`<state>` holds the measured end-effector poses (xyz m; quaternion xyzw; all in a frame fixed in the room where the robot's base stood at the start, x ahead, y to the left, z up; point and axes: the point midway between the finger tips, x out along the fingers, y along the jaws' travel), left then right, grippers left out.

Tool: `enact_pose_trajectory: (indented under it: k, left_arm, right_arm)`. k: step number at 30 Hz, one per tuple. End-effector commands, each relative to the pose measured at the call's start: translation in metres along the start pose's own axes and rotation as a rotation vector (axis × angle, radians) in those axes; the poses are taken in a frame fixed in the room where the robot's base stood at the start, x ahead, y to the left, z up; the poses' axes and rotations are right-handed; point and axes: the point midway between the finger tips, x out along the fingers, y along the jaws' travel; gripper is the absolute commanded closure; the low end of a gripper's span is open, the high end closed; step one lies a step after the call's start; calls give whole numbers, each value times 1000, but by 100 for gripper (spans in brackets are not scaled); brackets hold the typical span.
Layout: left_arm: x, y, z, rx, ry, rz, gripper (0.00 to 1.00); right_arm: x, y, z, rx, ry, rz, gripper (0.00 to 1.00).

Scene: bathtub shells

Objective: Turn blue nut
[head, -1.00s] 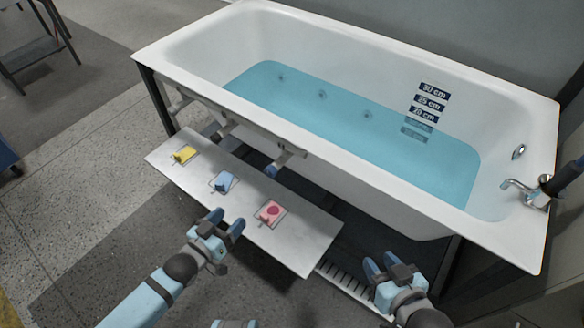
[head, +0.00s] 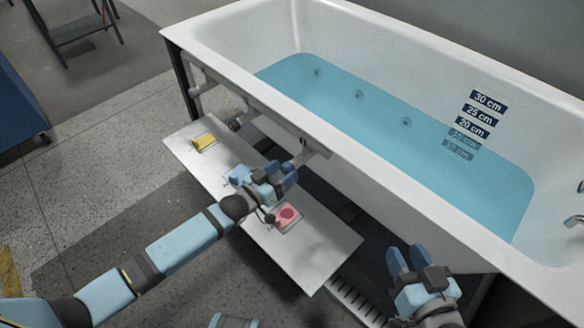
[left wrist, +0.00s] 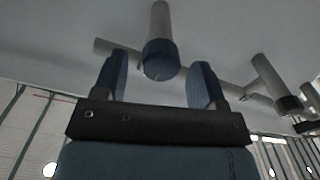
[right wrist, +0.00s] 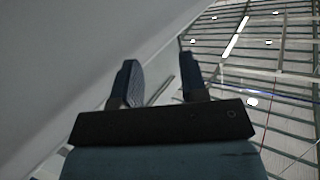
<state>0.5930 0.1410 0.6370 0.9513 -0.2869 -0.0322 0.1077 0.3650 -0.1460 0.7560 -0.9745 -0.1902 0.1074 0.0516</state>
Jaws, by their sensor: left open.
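The blue nut (left wrist: 161,60) is a dark blue collar on the end of a grey pipe under the tub, seen in the left wrist view. My left gripper (left wrist: 160,72) is open, with one finger on each side of the nut in that view; I cannot tell whether they touch it. In the head view my left gripper (head: 284,174) is just below the pipe (head: 308,156) at the tub's front side and hides the nut. My right gripper (head: 407,257) is open and empty in front of the tub; its spread fingers also show in the right wrist view (right wrist: 157,82).
A white board (head: 315,262) under my left arm bears a yellow piece (head: 204,142), a pink piece (head: 288,216) and a partly covered blue piece. A second pipe with a dark end (left wrist: 288,103) is nearby. The bathtub (head: 400,180) holds water.

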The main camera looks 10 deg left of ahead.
Motion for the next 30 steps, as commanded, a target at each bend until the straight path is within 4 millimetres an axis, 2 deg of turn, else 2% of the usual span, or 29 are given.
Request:
enact_pose_trajectory:
  k: [3,7,18,19,25,30]
  left_arm:
    - [20,0,1,1,1,0,35]
    - [33,-1,1,2,0,-1,35]
    - [39,0,0,1,-1,0,35]
    - [39,0,0,1,-1,0,37]
    - [39,0,0,1,-1,0,83]
    - [39,0,0,4,-1,-1,84]
  right_arm:
    - [2,-4,-6,7,41,-16,60]
    - [2,-7,-14,11,78,-25,60]
    - [4,-8,-21,10,100,-31,60]
    - [4,-8,-21,10,99,-31,60]
    - [3,-8,-20,9,97,-32,60]
    - [2,-9,-19,9,93,-32,60]
